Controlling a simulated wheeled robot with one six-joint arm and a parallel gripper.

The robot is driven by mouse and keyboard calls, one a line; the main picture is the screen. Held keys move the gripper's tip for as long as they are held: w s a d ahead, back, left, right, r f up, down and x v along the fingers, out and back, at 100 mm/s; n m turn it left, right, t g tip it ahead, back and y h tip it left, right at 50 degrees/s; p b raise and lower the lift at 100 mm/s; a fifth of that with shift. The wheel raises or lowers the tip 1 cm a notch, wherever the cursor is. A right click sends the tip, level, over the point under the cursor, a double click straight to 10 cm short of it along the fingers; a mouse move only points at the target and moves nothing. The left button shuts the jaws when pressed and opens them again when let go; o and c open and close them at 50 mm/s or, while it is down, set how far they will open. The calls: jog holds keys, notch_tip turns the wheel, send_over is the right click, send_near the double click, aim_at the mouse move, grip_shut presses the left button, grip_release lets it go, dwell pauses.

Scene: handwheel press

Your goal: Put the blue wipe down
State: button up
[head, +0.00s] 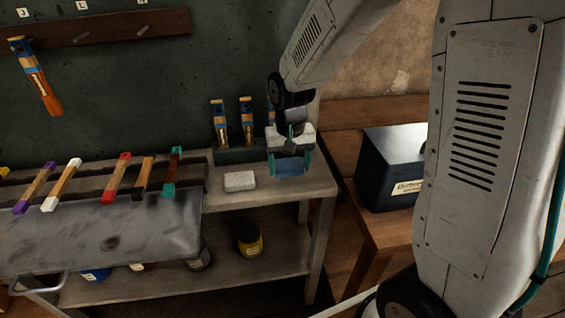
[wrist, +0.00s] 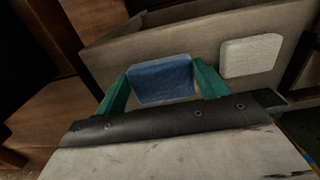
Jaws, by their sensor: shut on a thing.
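The blue wipe (head: 289,167) is a small flat blue pad between the teal fingers of my gripper (head: 289,160), over the right end of the grey bench top. In the wrist view the blue wipe (wrist: 161,80) fills the space between both fingertips of my gripper (wrist: 162,84), with a finger at each side. My gripper is shut on it. I cannot tell whether the wipe touches the bench top or hangs just above it.
A white block (head: 239,181) lies on the bench top (head: 225,200) left of my gripper; it also shows in the wrist view (wrist: 250,56). Several brushes stand in a dark holder (head: 240,155) behind. A dark box (head: 392,165) stands right. Coloured-ended handles lie left on a rack.

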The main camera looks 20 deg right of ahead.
aim_at(288, 164)
jog(key=shift+w+d+f, duration=0.1)
jog(key=shift+w, duration=0.45)
jog(key=shift+f, duration=1.7)
jog(key=o, duration=1)
jog(key=shift+f, duration=0.15)
jog(key=shift+o, duration=0.2)
